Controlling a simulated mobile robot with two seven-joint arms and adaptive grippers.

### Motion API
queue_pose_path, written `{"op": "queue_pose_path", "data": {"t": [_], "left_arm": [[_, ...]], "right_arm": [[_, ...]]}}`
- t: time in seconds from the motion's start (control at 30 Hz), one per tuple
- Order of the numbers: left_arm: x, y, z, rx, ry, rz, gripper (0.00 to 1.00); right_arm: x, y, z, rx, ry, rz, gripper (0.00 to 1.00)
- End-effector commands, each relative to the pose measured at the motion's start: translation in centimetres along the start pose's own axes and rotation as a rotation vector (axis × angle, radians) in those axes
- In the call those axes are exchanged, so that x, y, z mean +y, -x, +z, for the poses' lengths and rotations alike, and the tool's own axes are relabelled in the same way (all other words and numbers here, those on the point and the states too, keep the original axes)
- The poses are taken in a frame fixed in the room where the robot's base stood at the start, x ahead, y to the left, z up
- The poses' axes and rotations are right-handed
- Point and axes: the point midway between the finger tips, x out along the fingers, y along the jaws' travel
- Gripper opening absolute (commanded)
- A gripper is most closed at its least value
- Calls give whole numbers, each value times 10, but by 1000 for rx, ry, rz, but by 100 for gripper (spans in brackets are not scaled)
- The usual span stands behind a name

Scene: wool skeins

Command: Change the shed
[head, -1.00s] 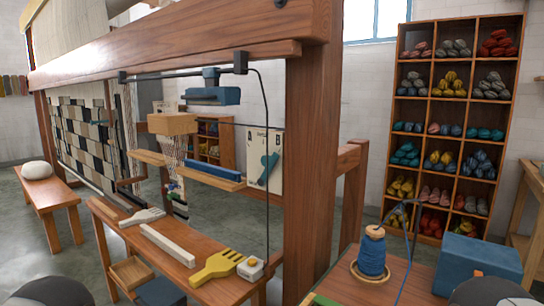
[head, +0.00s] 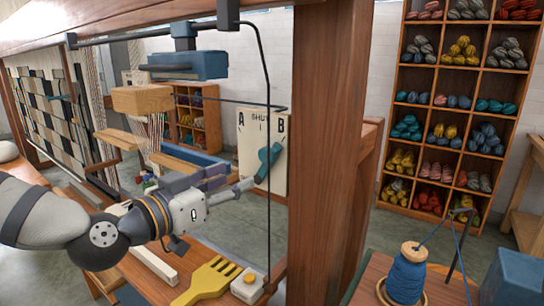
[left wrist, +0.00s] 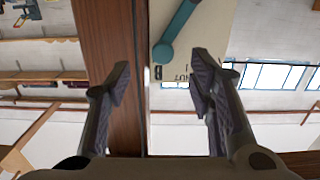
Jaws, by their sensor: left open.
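The teal lever (head: 268,160) is on a pale plate (head: 246,150) marked A at left and B at right, hanging on the loom. The lever is tilted, with its upper end toward B. My left gripper (head: 236,182) is open and empty, a little left of and below the lever, in front of the plate. In the left wrist view the two fingers (left wrist: 160,75) are spread, with the lever (left wrist: 177,33) and plate (left wrist: 215,28) beyond them, seen upside down. No contact with the lever shows. My right gripper is out of view.
The loom's thick wooden post (head: 328,150) stands right of the plate. A thin black rod (head: 266,80) runs down beside the plate. A yellow comb (head: 208,283) and a white bar (head: 154,265) lie on the bench below. A blue thread spool (head: 407,275) stands at lower right.

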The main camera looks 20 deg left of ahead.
Motion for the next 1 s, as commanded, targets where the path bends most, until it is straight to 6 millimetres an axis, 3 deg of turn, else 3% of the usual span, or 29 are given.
{"op": "queue_pose_path", "data": {"t": [0.07, 0.17, 0.4, 0.6, 0.97, 1.0], "left_arm": [[-4, -1, -15, 41, -16, -6, 48], [-5, -14, -13, 41, -20, -7, 48], [-5, -75, -8, 32, -16, -6, 48], [-5, -111, -15, 37, -17, -7, 48], [-4, -120, -21, 43, -16, -6, 48], [-4, -120, -21, 43, -16, -6, 42]], "right_arm": [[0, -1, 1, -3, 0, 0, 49], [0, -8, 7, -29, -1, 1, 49], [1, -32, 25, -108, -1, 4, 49], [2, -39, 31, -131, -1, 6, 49], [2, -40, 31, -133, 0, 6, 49], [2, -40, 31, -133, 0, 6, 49]]}}
